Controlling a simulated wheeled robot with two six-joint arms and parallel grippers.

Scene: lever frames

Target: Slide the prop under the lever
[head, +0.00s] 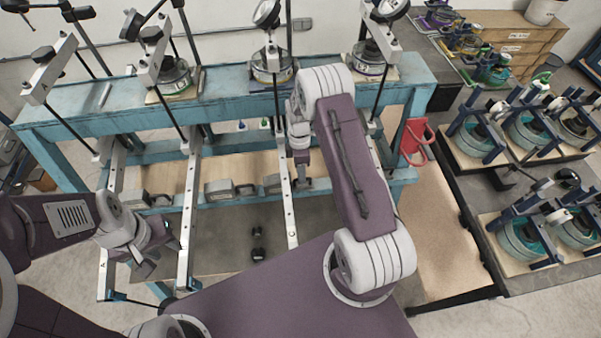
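Several long pale metal levers with holes run from the blue frame toward me: one at far left (104,250), one right of it (186,225), and one in the middle (289,215). Grey blocks with handles sit on the lower shelf, at left (135,200), centre (220,190) and beside the middle lever (272,184); I cannot tell which thing is the prop. My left gripper (155,258) is between the two left levers, its fingers partly hidden. My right gripper (302,176) points down close to the middle lever; its fingertips are too small to read.
The blue frame (235,108) carries upright posts and round gauges or pots (271,66) along its top. Small black weights (258,254) lie below on the floor. A red-handled item (415,142) hangs at the right. A dark bench (530,190) with several clamped devices stands far right.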

